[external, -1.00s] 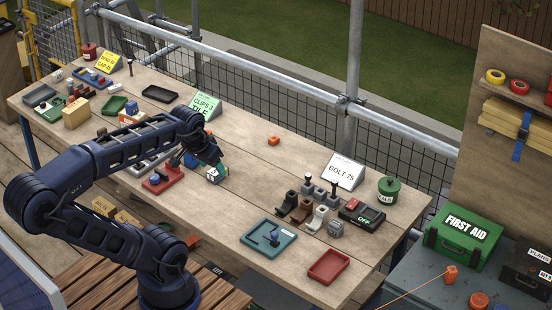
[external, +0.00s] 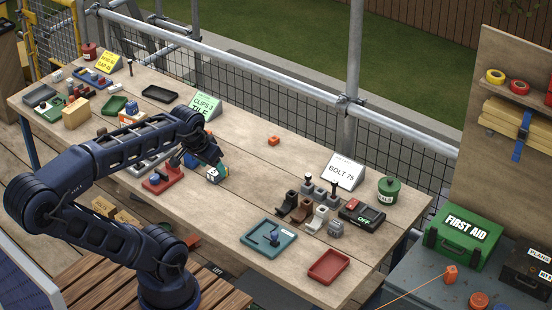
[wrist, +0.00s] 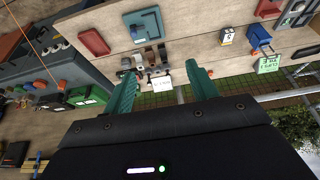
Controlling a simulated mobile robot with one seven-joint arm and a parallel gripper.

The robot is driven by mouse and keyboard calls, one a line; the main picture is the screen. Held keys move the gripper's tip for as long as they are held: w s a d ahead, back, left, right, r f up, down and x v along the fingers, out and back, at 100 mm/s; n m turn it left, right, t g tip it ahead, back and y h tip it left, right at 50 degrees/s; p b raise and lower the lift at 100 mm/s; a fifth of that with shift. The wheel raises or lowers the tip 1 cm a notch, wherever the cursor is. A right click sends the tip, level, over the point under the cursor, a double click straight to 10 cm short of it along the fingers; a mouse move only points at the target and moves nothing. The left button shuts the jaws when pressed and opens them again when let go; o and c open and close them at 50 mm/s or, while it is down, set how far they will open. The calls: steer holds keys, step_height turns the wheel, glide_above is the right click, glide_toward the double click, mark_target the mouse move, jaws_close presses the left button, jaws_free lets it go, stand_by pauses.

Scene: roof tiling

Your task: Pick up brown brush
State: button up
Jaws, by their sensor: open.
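A brown, boot-shaped piece that looks like the brown brush (external: 301,213) stands on the right part of the wooden table. It is in a row between a near-black piece (external: 290,200) and a white one (external: 318,217). In the wrist view the brown brush (wrist: 150,57) shows small, beyond and between my fingertips. My gripper (wrist: 162,82) is open and empty, with its two teal fingers wide apart. In the external view my gripper (external: 213,153) is over the middle of the table, well to the left of the brush and not touching it.
A black box marked OFF (external: 362,213) and a grey block (external: 336,229) stand close to the row. A teal tray (external: 253,241) and red tray (external: 328,267) lie in front. A BOLT 75 sign (external: 343,171) stands behind. The table between my gripper and the row is mostly clear.

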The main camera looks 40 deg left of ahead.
stand_by(0.4)
steer(key=shift+o, duration=1.2)
